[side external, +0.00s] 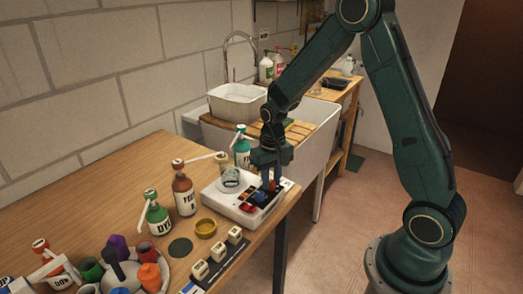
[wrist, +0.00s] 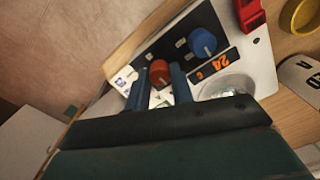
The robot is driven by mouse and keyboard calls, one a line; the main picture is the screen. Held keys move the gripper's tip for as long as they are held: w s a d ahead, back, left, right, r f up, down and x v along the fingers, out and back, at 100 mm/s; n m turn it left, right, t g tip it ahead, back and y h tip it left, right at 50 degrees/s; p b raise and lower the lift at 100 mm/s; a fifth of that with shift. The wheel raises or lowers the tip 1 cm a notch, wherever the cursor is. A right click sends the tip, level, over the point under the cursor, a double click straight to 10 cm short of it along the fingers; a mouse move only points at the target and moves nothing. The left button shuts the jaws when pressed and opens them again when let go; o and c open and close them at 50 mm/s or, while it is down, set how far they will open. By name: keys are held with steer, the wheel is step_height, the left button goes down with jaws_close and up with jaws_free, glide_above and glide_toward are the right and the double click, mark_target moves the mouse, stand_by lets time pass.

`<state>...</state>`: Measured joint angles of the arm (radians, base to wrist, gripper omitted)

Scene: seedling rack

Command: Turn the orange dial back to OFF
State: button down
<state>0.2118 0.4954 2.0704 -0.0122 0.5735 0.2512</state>
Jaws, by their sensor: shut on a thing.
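The orange dial (wrist: 160,71) sits on the dark panel of a white control unit (side external: 225,203) at the right edge of the wooden table. My gripper (side external: 271,183) points down over that panel, and its two blue fingers (wrist: 159,84) are shut on the orange dial, one on each side. The dial's top shows between the fingertips in the wrist view. Its pointer and any OFF mark are too small to read. In the side view the fingers hide most of it.
A blue dial (wrist: 202,42) and an orange number display (wrist: 213,64) are close beside the orange dial. A red part (wrist: 250,14) is farther along. A glass vessel (side external: 230,177) stands on the unit. Brown (side external: 184,195) and green (side external: 157,220) bottles stand to its left.

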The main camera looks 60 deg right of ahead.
mark_target(272, 182)
steer(key=c, duration=1.2)
jaws_free()
step_height(272, 182, up, 14)
